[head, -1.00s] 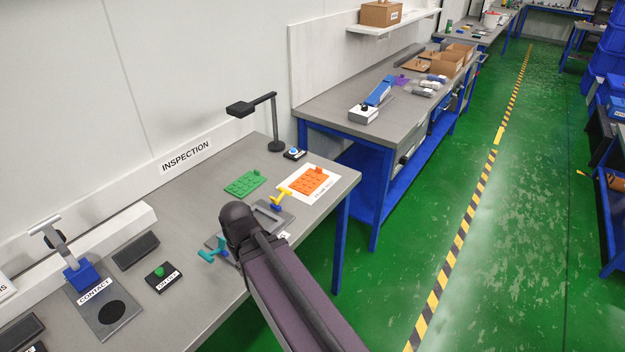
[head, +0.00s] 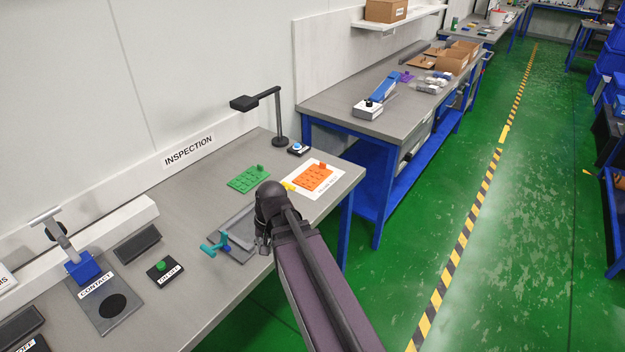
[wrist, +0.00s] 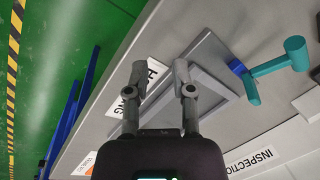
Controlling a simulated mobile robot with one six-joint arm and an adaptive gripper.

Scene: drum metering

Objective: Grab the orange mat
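The orange mat (head: 313,177) is a flat studded sheet with a small knob at its far edge. It lies on a white labelled card (head: 330,184) near the right end of the inspection bench. In the wrist view only a small orange patch (wrist: 90,171) shows at the bottom left, mostly cut off by my gripper body. My gripper (wrist: 160,68) is open, with nothing between its fingers, above the bench beside the grey tray (wrist: 207,60). In the head view the fingers are largely hidden by my arm, to the left of and nearer than the mat.
A green studded mat (head: 246,179) lies left of the orange one. A yellow piece (head: 289,187) is mostly hidden by my arm. A teal T-shaped piece (head: 216,245) is by the tray. A dark lamp stand (head: 279,120) and a blue button box (head: 298,149) stand behind.

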